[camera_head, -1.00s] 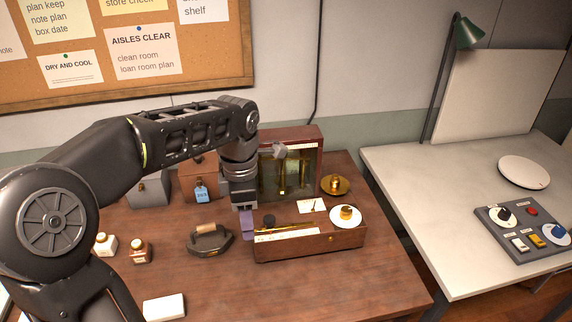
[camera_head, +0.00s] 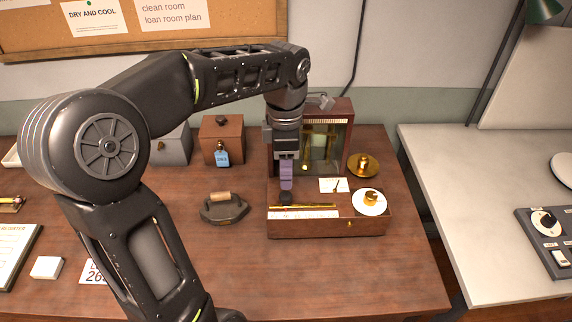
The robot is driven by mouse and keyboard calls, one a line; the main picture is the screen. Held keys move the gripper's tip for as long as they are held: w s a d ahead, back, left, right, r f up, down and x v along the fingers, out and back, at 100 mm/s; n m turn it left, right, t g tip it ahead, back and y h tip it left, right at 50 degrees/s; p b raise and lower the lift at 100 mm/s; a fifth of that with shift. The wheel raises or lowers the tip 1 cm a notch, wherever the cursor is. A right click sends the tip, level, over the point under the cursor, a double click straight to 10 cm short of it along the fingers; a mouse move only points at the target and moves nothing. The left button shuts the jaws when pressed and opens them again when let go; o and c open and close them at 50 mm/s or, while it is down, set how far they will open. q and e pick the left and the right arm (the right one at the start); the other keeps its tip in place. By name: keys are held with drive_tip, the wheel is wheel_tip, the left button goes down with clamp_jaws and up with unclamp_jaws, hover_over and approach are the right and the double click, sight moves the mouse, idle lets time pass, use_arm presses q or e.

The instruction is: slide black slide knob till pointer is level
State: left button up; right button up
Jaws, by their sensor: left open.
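The black slide knob (camera_head: 286,197) is a small dark round knob on the top of a wooden box (camera_head: 325,226), beside a brass slide bar (camera_head: 312,206). My left gripper (camera_head: 286,187), with purple fingers, points down right above the knob. It is open, but the fingers overlap in this view, and I cannot tell whether they touch the knob. A small dark pointer (camera_head: 336,187) shows on a white card (camera_head: 328,184) on the box; its exact tilt is too small to read. My right gripper is not in view.
A glass-fronted case (camera_head: 341,128) stands behind the box, partly hidden by my wrist.

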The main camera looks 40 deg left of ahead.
use_arm(q)
drive_tip(key=b, duration=0.3)
hover_over(286, 195)
wheel_tip(286, 195, down, 4)
drive_tip(key=shift+f, duration=0.15)
wheel_tip(286, 195, down, 5)
drive_tip(key=b, duration=0.3)
drive_tip(key=c, duration=0.9)
